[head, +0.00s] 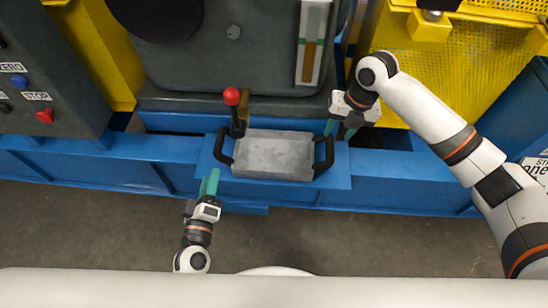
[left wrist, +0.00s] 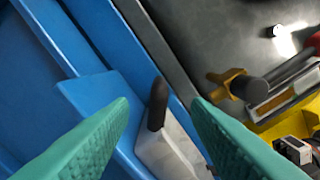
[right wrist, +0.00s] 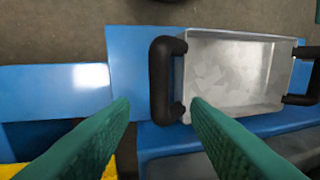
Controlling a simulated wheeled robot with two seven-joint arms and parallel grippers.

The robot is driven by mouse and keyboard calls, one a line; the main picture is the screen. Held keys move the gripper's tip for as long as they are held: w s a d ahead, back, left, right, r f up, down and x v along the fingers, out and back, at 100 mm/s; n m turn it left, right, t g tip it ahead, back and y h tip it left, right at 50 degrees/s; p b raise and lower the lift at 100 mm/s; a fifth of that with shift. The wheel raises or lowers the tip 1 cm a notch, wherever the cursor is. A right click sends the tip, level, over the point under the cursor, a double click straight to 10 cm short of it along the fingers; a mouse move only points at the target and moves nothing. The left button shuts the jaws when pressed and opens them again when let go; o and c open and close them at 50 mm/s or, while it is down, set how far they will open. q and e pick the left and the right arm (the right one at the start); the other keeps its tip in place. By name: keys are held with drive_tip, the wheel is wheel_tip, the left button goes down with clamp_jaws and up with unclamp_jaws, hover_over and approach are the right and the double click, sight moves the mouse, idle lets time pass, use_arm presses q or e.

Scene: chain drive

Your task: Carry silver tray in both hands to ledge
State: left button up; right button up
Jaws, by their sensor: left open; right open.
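The silver tray (head: 272,152) is a shallow grey metal box with a black handle at each end. It sits level on a blue ledge (head: 340,172) in front of the machine. My left gripper (head: 210,182) is open and empty, in front and left of the left handle (head: 222,147). In the left wrist view that handle (left wrist: 157,104) shows between the fingers but beyond them. My right gripper (head: 340,128) is open beside the right handle (head: 325,153). In the right wrist view this handle (right wrist: 160,80) shows ahead of the fingertips, with the tray's inside (right wrist: 235,75) looking empty.
A lever with a red knob (head: 232,97) stands close behind the tray's left handle. A gauge column (head: 312,45) is on the dark machine behind. A button panel (head: 45,95) is at left, yellow mesh guards (head: 450,80) at right. The floor in front is clear.

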drive_tip(key=shift+d+r, duration=0.25)
drive_tip(key=shift+r, duration=0.95)
drive_tip(key=shift+d+r, duration=0.2)
drive_tip(key=shift+r, duration=0.95)
